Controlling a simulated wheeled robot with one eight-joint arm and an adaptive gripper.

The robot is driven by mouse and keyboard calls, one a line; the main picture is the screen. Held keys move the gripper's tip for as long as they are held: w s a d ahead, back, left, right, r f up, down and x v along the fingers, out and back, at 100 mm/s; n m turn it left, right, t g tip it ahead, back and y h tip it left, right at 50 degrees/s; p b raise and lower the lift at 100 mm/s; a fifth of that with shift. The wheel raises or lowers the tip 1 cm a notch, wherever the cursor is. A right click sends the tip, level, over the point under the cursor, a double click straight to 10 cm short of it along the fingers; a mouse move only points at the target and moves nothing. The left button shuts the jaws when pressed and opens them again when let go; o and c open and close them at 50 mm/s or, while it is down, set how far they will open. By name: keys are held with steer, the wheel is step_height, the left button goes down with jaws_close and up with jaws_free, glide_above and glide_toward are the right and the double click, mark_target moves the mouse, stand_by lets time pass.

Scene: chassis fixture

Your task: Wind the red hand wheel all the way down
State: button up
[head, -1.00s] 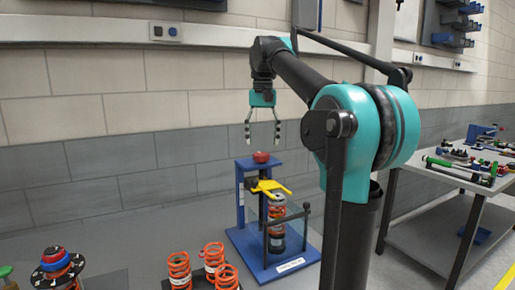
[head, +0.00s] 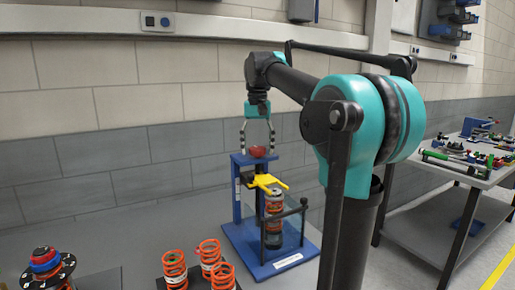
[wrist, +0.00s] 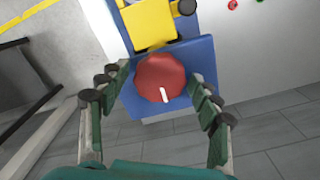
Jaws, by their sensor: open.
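The red hand wheel (head: 258,151) sits on top of the blue press frame (head: 237,190). In the wrist view the wheel (wrist: 160,76) is a red knob with a white mark on its near edge. My gripper (head: 257,150) is open above the wheel and points down, its fingers either side of it. In the wrist view my gripper's fingers (wrist: 163,90) stand left and right of the wheel with gaps, apparently not touching it. Below, a yellow forked plate (head: 266,182) sits above an orange coil spring unit (head: 274,206) in the press.
Several loose orange springs (head: 210,254) and a black disc assembly (head: 47,268) stand on the bench at the front left. A dark guard rail (head: 285,218) stands in front of the press. A side table (head: 465,170) with parts is at the right.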

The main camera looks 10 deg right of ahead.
steer(key=n, duration=2.2)
steer(key=shift+n, duration=0.4)
steer(key=n, duration=0.4)
steer(key=shift+n, duration=0.3)
steer(key=n, duration=0.9)
